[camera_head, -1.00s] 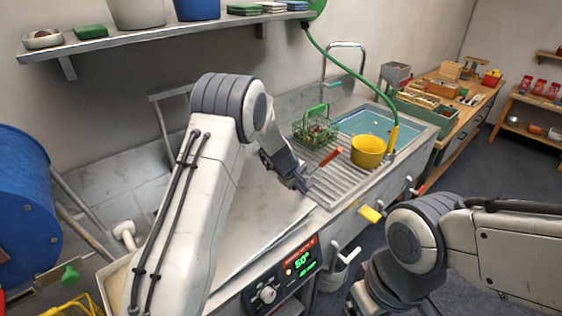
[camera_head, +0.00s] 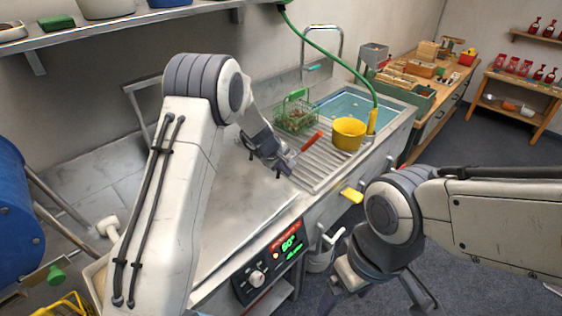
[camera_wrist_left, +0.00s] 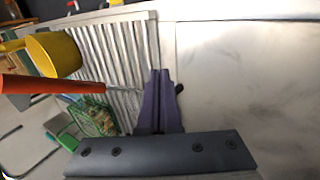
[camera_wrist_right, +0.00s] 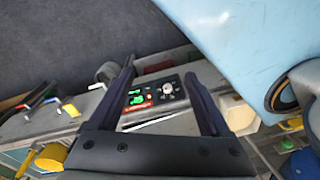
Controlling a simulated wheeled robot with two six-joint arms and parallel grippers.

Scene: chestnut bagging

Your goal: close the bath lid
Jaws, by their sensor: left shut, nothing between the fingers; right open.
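The bath lid (camera_head: 245,205) is a broad grey metal panel beside the ribbed drainboard. It appears to lie flat over the bath, though my left arm hides part of it. It also fills the right of the left wrist view (camera_wrist_left: 245,75). My left gripper (camera_head: 287,168) is shut and empty at the lid's edge by the drainboard; its fingertips (camera_wrist_left: 160,75) are over the seam there. A small dark piece shows beside them; I cannot tell whether they touch it. My right gripper (camera_wrist_right: 160,70) is open and empty, in front of the bath's control panel (camera_wrist_right: 150,95).
An orange-handled tool (camera_head: 312,141) lies close to my left gripper. A green wire basket (camera_head: 296,118) and a yellow pot (camera_head: 349,133) stand by the water-filled sink (camera_head: 350,106). A blue drum (camera_head: 22,215) is at the left.

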